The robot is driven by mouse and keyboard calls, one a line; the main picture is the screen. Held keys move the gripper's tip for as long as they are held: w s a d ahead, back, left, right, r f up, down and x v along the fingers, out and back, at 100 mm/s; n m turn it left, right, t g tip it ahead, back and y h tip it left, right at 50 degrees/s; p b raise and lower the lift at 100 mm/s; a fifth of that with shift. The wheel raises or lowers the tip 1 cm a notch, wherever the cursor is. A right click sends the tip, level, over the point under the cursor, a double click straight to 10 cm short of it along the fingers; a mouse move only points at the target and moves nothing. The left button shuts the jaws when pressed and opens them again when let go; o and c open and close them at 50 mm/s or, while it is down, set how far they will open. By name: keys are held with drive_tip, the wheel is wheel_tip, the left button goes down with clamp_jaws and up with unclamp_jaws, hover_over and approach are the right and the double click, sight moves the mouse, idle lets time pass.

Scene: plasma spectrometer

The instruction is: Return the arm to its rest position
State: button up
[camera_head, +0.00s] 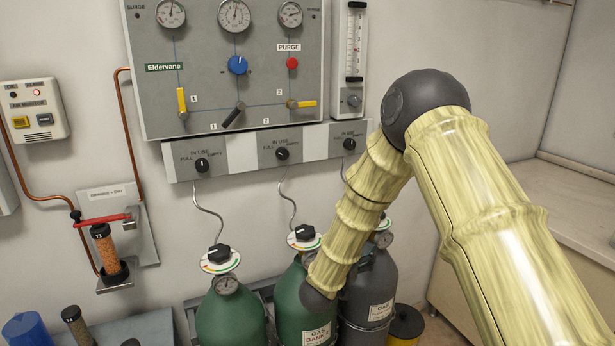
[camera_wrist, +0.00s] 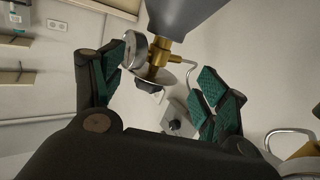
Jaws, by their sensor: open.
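My gripper (camera_wrist: 168,88) is open in the wrist view, with its two green-padded fingers spread apart. Between and beyond the fingers is a brass valve (camera_wrist: 158,58) with a round gauge (camera_wrist: 138,50) under a grey cylinder (camera_wrist: 185,14). I cannot tell whether the fingers touch any of it; nothing is gripped. In the head view my arm reaches from the lower right up to a dark elbow and down in front of the gas cylinders. The gripper itself is hidden there, below the frame or behind the cylinders.
Two green cylinders (camera_head: 231,318) and a dark grey cylinder (camera_head: 371,285) stand against the wall. Above are a gauge panel (camera_head: 210,80) and a selector strip (camera_head: 232,150). A flowmeter (camera_head: 354,50) hangs beside the panel. A counter (camera_head: 575,205) is at right.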

drive_tip(key=s+d+f+n+g+y, duration=0.1)
drive_tip(key=s+f+n+g+y, duration=0.25)
drive_tip(key=s+f, duration=0.85)
drive_tip(key=s+d+f+n+g+y, duration=0.15)
drive_tip(key=s+f+y, duration=0.25)
drive_tip(key=s+f, duration=0.75)
drive_tip(key=s+f+g+y, duration=0.1)
drive_tip(key=s+f+g, duration=0.3)
drive_tip(key=s, duration=1.1)
drive_tip(key=s+f+n+g+y, duration=0.1)
drive_tip(key=s+f+g, duration=0.3)
drive_tip(key=s, duration=1)
wheel_tip(320, 180, down, 2)
drive_tip(key=shift+s+d+f+y, duration=0.1)
drive_tip(key=shift+s+d+y, duration=0.25)
drive_tip(key=shift+d+y, duration=0.1)
